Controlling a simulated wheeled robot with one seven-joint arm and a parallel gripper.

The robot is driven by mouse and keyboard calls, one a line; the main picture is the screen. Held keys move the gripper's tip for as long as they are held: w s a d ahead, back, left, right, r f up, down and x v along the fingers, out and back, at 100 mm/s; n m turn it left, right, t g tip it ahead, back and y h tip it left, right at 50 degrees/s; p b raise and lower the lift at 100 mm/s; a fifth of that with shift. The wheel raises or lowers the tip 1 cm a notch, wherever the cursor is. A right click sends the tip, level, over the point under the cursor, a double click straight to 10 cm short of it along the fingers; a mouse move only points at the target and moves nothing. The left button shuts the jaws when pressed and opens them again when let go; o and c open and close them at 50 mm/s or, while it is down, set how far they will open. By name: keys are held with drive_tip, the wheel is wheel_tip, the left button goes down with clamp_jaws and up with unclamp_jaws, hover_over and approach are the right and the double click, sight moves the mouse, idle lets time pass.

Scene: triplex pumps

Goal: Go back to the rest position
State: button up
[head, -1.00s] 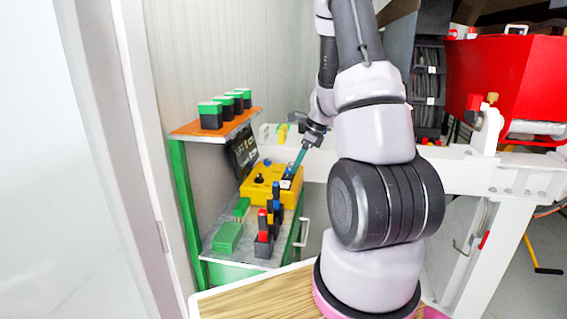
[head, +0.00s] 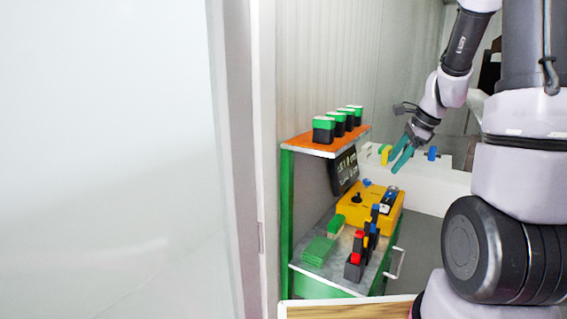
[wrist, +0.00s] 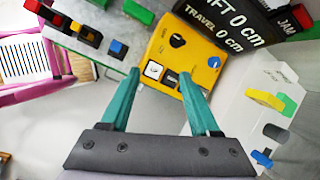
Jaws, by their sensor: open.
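My gripper (head: 403,158) is open with nothing between its teal fingers. In the head view it hangs in the air above and to the right of the yellow control box (head: 372,212). In the wrist view my gripper (wrist: 160,82) points toward the yellow control box (wrist: 172,50), which has a black knob, a blue button and switches. The fingertips look apart from the box. My arm stands at the right of the head view.
A shelf unit (head: 287,210) holds green-and-black blocks (head: 324,130) on its orange top. Below are a dark display (head: 345,172), green blocks (head: 318,251) and black blocks with coloured tops (head: 355,266). A white beam (head: 440,190) lies behind. A pale panel fills the left.

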drive_tip(key=s+a+r+n+t+h, duration=0.1)
drive_tip(key=s+a+r+n, duration=0.3)
drive_tip(key=s+r+n, duration=0.4)
drive_tip(key=s+a+r+n+t, duration=0.2)
drive_tip(key=s+a+r+n, duration=0.3)
drive_tip(key=s+r+n, duration=0.3)
drive_tip(key=shift+s+a+r+t+h, duration=0.15)
drive_tip(key=shift+s+r+t+h, duration=0.25)
drive_tip(key=shift+s+r, duration=1.25)
drive_tip(key=shift+s+f, duration=0.35)
drive_tip(key=shift+f, duration=0.05)
